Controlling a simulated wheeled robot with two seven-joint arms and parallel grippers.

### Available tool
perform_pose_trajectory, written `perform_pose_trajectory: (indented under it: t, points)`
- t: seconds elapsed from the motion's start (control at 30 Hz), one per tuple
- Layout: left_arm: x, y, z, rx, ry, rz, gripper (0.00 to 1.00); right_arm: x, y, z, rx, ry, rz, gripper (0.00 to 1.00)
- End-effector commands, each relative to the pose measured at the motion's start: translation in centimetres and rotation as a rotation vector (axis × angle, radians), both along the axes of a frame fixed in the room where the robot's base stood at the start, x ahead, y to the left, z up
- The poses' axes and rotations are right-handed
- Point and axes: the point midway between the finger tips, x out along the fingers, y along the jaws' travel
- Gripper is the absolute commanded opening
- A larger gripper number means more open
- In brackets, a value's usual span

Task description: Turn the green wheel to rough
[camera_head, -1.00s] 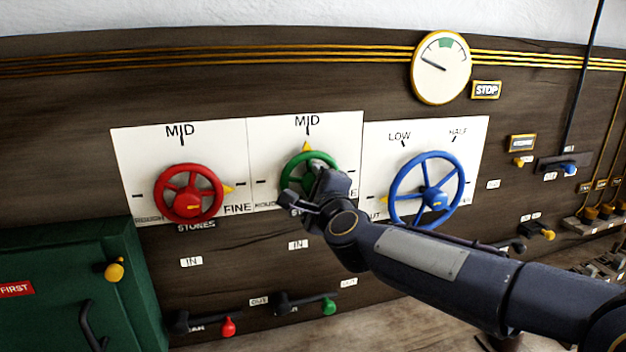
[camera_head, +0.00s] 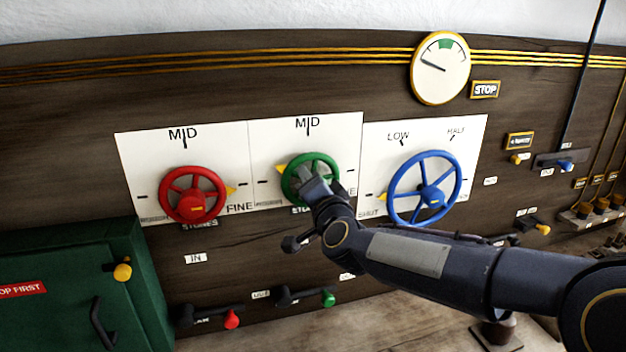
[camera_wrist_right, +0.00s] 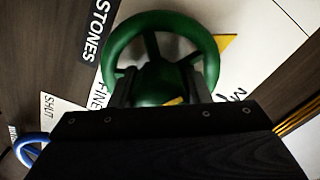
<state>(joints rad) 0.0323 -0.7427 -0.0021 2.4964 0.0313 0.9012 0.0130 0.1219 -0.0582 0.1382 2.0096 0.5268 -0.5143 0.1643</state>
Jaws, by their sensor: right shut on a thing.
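The green wheel (camera_head: 323,164) is on the middle white panel (camera_head: 345,135), marked MID at the top. Its yellow pointer (camera_head: 281,169) points to the left, toward the lower-left marks; my arm hides part of the panel's lower edge. My right gripper (camera_head: 311,184) is at the wheel and shut on it. In the right wrist view the green wheel (camera_wrist_right: 117,45) lies between the two fingers (camera_wrist_right: 160,90), with the yellow pointer (camera_wrist_right: 226,41) beyond its rim. My left gripper is not in view.
The red wheel (camera_head: 173,209) is to the left and the blue wheel (camera_head: 421,155) to the right, close to my right arm. A dial (camera_head: 441,68) is above. Levers with red (camera_head: 232,319) and green (camera_head: 328,298) knobs are below. A green cabinet (camera_head: 70,255) stands lower left.

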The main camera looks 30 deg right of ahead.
Motion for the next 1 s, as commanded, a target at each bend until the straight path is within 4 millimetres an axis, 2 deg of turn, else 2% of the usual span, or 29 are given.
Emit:
perform_pose_trajectory:
  t: [0.5, 1.0]
  points:
    - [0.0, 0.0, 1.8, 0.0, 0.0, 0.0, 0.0, 0.0, 0.0, -0.2, -0.391, 0.101, 0.004, 0.2]
    - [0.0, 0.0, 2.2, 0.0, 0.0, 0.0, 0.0, 0.0, 0.0, -0.4, -0.512, 0.131, 0.004, 0.2]
